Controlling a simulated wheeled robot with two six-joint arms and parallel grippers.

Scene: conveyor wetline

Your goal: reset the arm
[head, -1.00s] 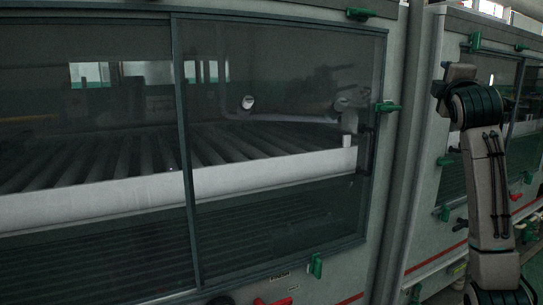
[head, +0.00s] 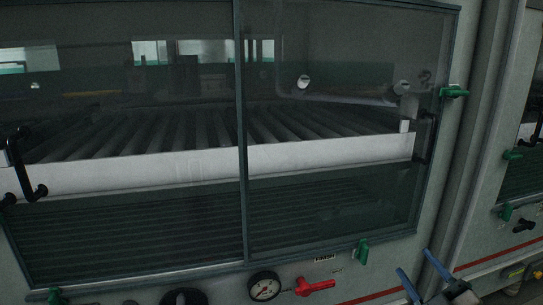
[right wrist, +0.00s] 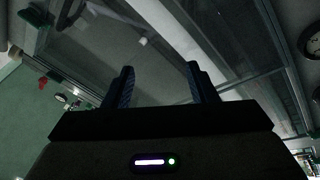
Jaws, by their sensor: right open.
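My right gripper (head: 423,275) shows at the lower right of the head view, with two blue fingers apart and nothing between them. In the right wrist view the same gripper (right wrist: 160,84) is open and empty, with its blue fingers pointing up the picture toward blurred glass panels and frame edges. Most of my right arm is out of the head view. My left gripper is in neither view now.
A grey machine with dark glass panels (head: 330,205) fills the head view, with a white rail (head: 200,165) and rollers behind the glass. Green latches (head: 454,91), black handles (head: 22,170), a gauge (head: 264,286) and a red valve handle (head: 315,286) stick out from its front.

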